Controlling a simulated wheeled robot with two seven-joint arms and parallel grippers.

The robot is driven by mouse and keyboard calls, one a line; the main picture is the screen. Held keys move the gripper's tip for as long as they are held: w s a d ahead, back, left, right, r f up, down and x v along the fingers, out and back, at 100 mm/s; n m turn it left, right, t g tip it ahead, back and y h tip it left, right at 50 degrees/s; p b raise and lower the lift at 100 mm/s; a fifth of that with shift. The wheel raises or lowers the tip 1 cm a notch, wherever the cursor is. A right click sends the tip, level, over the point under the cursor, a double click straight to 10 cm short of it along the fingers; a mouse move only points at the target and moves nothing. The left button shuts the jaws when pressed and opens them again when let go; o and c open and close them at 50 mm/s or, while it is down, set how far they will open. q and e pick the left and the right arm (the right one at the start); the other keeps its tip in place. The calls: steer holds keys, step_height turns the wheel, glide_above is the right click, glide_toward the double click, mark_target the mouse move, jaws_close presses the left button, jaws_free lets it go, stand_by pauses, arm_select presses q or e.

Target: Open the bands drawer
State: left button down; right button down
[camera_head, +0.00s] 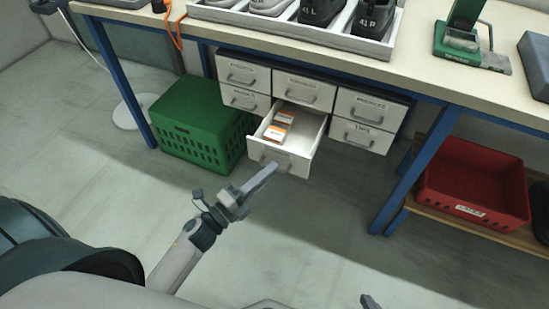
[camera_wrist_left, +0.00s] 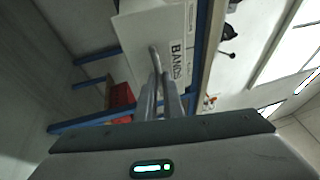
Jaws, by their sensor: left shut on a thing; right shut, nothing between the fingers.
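The bands drawer (camera_head: 282,160) is the lower middle drawer of the white cabinet under the bench. It is pulled out, and orange-and-white boxes (camera_head: 279,126) lie inside at the back left. In the left wrist view its white front (camera_wrist_left: 160,35) carries a label that reads "BANDS". My left gripper (camera_head: 271,168) is at the drawer front, shut on the handle (camera_wrist_left: 154,62); its two fingers (camera_wrist_left: 161,95) reach up to the handle. My right gripper (camera_head: 369,301) shows only as a small dark tip at the bottom edge, shut and away from the drawer.
Other cabinet drawers (camera_head: 305,90) are closed. A green crate (camera_head: 201,130) stands on the floor left of the drawer. A blue bench leg (camera_head: 412,170) and a red crate (camera_head: 470,185) are at right. The floor before the drawer is clear.

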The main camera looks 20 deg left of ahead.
arm_select(q)
steer(key=shift+s, duration=0.45)
steer(key=c, duration=1.9)
jaws_free()
